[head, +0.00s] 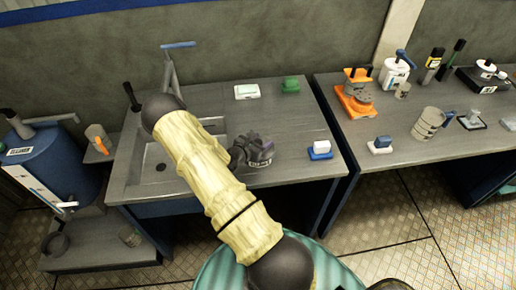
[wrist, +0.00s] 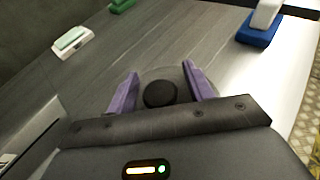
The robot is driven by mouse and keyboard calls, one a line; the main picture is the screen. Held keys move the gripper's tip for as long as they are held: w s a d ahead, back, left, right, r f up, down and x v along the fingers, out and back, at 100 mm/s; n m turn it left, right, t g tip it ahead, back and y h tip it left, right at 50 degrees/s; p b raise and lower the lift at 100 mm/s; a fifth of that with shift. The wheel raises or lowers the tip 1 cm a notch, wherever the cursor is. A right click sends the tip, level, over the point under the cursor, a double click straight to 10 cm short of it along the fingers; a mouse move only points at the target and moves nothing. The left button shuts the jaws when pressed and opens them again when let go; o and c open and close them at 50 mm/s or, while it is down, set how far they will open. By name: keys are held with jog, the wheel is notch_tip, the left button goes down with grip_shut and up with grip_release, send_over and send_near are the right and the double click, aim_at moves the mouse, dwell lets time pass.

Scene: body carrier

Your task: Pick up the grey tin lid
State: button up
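In the wrist view a round grey disc with a dark round knob (wrist: 160,93), which looks like the grey tin lid (wrist: 172,74), lies on the counter beneath my gripper. My gripper (wrist: 161,70) is open, its two purple fingers on either side of the dark knob, with a gap showing on each side. In the head view my gripper (head: 256,150) is low over the sink counter. The lid is hidden there behind my gripper and arm. I cannot tell whether the fingertips touch the lid or the counter.
On the counter (head: 300,127) are a blue holder with a white block (head: 320,153), a white soap dish (head: 247,92) and a green block (head: 291,86). The sink basin (head: 150,180) lies left. A second bench at right holds an orange scale (head: 354,103) and a mug (head: 427,124).

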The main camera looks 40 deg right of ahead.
jog(key=c, duration=0.9)
notch_tip(320, 180, up, 10)
jog(key=shift+b, duration=1.1)
